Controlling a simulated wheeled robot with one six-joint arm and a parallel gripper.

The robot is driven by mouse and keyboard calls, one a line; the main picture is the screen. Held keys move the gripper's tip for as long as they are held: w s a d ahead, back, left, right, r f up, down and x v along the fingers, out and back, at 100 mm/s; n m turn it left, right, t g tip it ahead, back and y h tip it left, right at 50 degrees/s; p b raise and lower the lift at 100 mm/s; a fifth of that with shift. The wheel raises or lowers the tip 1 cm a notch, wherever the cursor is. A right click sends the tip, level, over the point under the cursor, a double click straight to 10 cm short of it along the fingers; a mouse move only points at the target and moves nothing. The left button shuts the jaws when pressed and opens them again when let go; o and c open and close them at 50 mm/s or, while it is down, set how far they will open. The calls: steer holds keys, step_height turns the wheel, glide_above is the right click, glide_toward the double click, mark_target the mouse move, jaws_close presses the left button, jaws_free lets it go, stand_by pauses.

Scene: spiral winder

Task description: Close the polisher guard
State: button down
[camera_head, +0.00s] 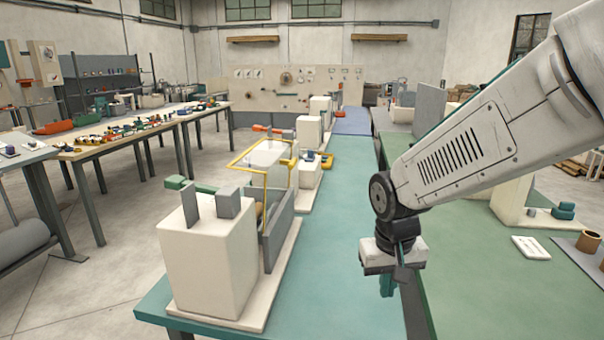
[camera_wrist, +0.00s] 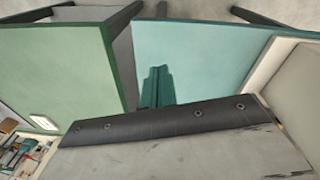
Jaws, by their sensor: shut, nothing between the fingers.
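A yellow-framed guard (camera_head: 256,148) stands over a cream machine on the teal bench (camera_head: 338,215) in the head view. It looks raised and tilted, but I cannot be sure that it is the polisher's. A cream machine block (camera_head: 207,262) with grey upright plates stands nearer, at the bench's front left. My gripper (camera_head: 387,286) hangs over the bench's right side, right of the machines and apart from them. In the wrist view its teal fingers (camera_wrist: 157,88) are together and empty above the teal surface.
The teal strip between the machines and my gripper is clear. A long table (camera_head: 150,135) with small items stands at the left.

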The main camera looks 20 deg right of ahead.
steer(key=w+d+f+m+t, duration=0.1)
steer(key=w+f+m+t, duration=0.1)
steer(key=w, duration=0.5)
steer(key=w+d+f+m+t, duration=0.2)
steer(key=w+f+m+t, duration=0.1)
steer(key=w, duration=0.5)
steer(key=w+d+f+m+t, duration=0.2)
steer(key=w+f+m+t, duration=0.1)
steer(key=w+f, duration=0.2)
steer(key=shift+w+f+t, duration=0.15)
steer(key=shift+w+t, duration=0.25)
steer(key=shift+w, duration=0.9)
steer(key=w+a+r+m+t+y, duration=0.1)
steer(key=w+r+m+t+y, duration=0.1)
steer(key=w+r+m+t, duration=0.3)
step_height(320, 180, up, 9)
steer(key=a+m+t+y, duration=0.3)
steer(key=t+y, duration=0.1)
steer(key=t, duration=0.3)
steer(key=a+x, duration=0.2)
steer(key=x, duration=1.1)
steer(key=shift+s+r+m, duration=0.15)
steer(key=shift+r+m, duration=0.25)
steer(key=shift+a, duration=0.1)
